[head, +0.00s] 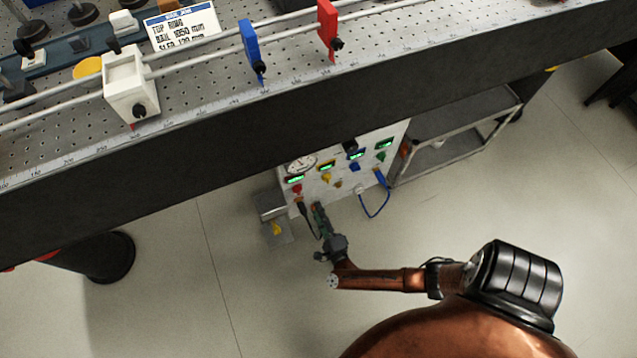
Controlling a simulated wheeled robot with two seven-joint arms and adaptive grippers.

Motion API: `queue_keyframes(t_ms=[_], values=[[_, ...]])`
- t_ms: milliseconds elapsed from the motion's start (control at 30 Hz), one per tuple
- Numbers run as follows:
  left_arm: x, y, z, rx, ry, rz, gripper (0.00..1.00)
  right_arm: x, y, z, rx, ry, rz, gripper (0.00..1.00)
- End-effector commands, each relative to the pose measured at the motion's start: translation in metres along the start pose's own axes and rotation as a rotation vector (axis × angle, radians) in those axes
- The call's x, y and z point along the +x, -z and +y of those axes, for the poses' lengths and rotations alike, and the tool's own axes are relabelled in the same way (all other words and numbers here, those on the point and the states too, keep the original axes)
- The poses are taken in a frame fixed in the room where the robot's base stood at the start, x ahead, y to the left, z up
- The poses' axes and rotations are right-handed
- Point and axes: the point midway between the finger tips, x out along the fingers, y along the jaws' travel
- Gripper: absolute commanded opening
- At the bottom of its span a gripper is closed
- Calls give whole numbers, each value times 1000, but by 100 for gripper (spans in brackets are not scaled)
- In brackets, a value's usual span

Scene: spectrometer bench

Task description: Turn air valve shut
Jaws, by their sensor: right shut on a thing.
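The white control panel (345,170) under the bench carries a round gauge (301,164), several small green displays and coloured knobs. My right gripper (317,208) reaches up to the panel's lower left edge from below. It is shut on a small part there, which I take to be the air valve; the fingers hide it, so I cannot tell the handle's angle. My left gripper is not in view.
The perforated bench (215,85) with its rail and blue, red and white carriers overhangs the panel. A grey box with a yellow part (277,229) is left of the gripper. A blue cable (377,212) loops at right, beside a grey cart (455,125). The floor in front is clear.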

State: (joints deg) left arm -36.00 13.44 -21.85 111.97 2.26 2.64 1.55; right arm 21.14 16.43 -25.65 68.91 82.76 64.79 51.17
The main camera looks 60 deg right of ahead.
Motion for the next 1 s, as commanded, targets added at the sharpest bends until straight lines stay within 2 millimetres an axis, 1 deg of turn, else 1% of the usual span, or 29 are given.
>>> queue_keyframes(t_ms=[33, 100, 133, 333, 467, 633, 733, 1000], values=[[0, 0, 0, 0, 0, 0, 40, 0, 0, 0, 0, -1, 0, 6], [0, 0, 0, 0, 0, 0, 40, 0, 0, 0, 0, -1, 0, 1], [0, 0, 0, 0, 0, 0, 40, 0, 0, 0, 0, -1, 0, 0], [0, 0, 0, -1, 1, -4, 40, -1, 0, 1, -16, -2, 1, 0], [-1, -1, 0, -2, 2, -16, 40, -1, 0, 0, -57, -2, 2, 0], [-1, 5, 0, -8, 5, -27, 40, -1, 0, 0, -160, -3, 3, 0], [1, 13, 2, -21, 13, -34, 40, -1, 0, 0, -243, -4, 3, 0], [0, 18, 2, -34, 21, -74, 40, -2, 0, 0, -498, -4, 3, 0]])
